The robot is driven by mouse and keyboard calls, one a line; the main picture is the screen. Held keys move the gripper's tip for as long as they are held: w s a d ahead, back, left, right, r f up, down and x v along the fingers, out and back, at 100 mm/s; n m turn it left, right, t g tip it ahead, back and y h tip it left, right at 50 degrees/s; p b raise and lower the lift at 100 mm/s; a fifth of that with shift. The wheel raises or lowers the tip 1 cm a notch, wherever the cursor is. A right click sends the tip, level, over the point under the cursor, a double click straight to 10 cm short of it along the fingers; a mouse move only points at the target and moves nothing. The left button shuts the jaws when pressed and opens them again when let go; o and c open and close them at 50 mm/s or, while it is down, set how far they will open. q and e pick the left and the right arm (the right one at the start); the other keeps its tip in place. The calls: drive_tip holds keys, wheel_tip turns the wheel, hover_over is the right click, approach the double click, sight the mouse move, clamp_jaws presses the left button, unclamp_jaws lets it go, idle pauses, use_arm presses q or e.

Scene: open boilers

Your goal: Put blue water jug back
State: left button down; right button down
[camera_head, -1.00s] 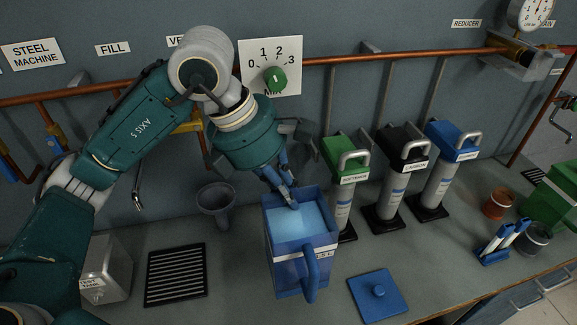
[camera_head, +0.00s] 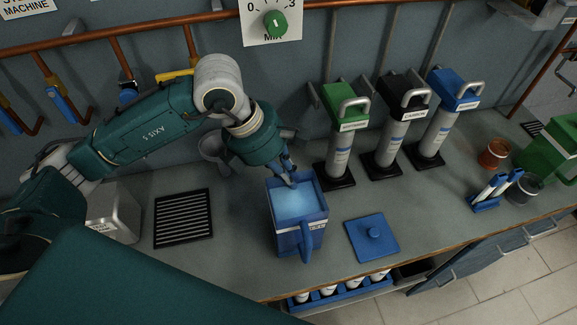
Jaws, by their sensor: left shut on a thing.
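The blue water jug (camera_head: 287,240) is an open square container with light blue water inside, a white label band and a handle on the side towards me. It is upright, over the counter's middle, between the black grate and the blue lid. My left gripper (camera_head: 291,181) reaches down to the jug's far rim and is shut on it. The fingertips are partly hidden at the rim. I cannot tell whether the jug's base touches the counter. The flat blue square lid (camera_head: 387,246) with a round knob lies on the counter to its right. My right gripper is not in view.
A black grate (camera_head: 183,218) and a metal box (camera_head: 113,213) are to the left, a grey funnel (camera_head: 213,149) behind. Green (camera_head: 338,98), black (camera_head: 401,92) and blue (camera_head: 455,88) topped dispensers stand at the back right. Bottles fill a blue rack (camera_head: 343,291) below the counter edge.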

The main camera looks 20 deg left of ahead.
use_arm(q)
drive_tip(key=shift+w+d+r, duration=0.1)
drive_tip(key=shift+r, duration=0.1)
drive_tip(key=shift+f, duration=0.15)
drive_tip(key=c, duration=1.9)
unclamp_jaws()
drive_tip(key=b+v, duration=0.2)
drive_tip(key=v, duration=1)
